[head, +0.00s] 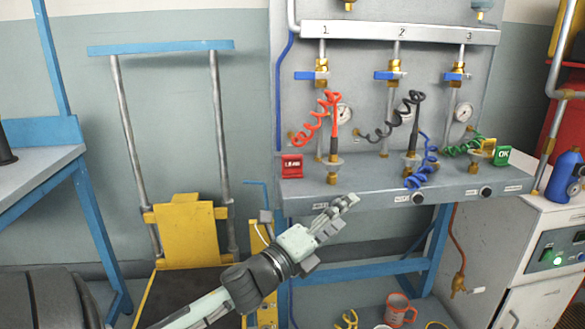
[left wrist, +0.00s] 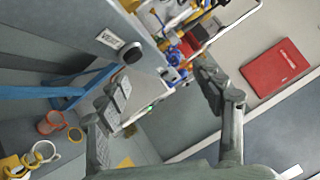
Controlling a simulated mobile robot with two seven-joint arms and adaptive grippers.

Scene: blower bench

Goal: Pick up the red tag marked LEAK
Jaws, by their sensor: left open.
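The red tag marked LEAK (head: 292,165) is a small red block with white lettering, at the left end of the grey bench shelf in the head view. I do not make it out in the left wrist view. My left gripper (head: 343,208) is in front of the shelf's front edge, below and to the right of the tag, pointing up and right. It is open and empty; in the left wrist view its two fingers (left wrist: 160,78) stand well apart. My right gripper is not in view.
The grey shelf (head: 380,178) carries brass fittings and coiled hoses, including a red one (head: 305,130) near the tag. A green tag marked OK (head: 502,156) is at its right end. A yellow lift frame (head: 187,235) stands left; an orange mug (head: 398,308) is below.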

